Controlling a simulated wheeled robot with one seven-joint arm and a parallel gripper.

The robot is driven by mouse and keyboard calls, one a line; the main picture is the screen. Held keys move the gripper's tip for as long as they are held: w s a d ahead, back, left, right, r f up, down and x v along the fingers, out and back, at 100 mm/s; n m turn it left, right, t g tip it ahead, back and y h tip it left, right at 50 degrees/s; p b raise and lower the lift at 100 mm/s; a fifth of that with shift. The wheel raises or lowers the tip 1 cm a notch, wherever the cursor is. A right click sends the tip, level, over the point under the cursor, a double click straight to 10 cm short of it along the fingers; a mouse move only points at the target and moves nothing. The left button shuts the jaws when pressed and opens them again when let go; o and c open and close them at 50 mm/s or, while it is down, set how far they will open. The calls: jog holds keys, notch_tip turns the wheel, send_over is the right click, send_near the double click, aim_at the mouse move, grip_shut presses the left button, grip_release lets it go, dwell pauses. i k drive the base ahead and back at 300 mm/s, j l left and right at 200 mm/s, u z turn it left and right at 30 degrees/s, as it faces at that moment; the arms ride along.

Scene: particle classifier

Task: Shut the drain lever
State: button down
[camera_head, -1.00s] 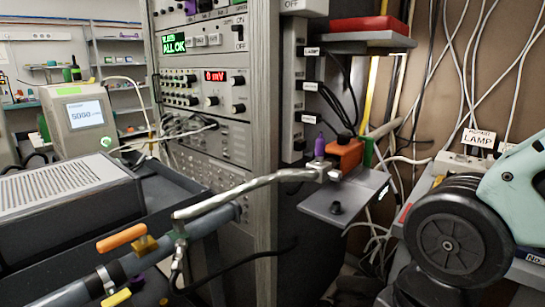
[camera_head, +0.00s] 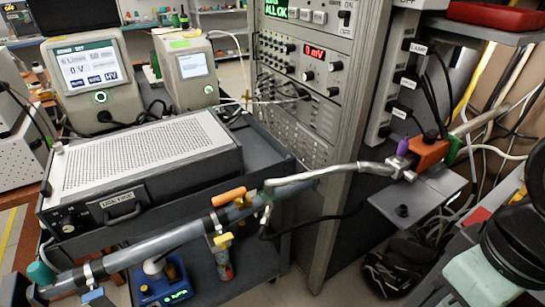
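A grey pipe (camera_head: 145,251) runs from the lower left up to the middle of the picture. An orange lever (camera_head: 229,196) lies along its upper side, roughly in line with the pipe. A smaller yellow lever (camera_head: 223,240) sits just below the pipe, above a small bottle-like container (camera_head: 224,265). No readable label tells me which of the two is the drain lever. My gripper is not in view; only black and pale green parts of my arm show at the right edge, far from both levers.
A silver hose (camera_head: 315,178) links the pipe to an orange block (camera_head: 429,152) beside a grey shelf (camera_head: 420,197). A perforated instrument box (camera_head: 140,160) sits on the dark cart. A blue device (camera_head: 163,284) stands below the pipe. An instrument rack (camera_head: 340,130) stands behind.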

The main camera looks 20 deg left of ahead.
aim_at(229, 274)
jog(key=u, duration=1.35)
jog(key=k, duration=0.25)
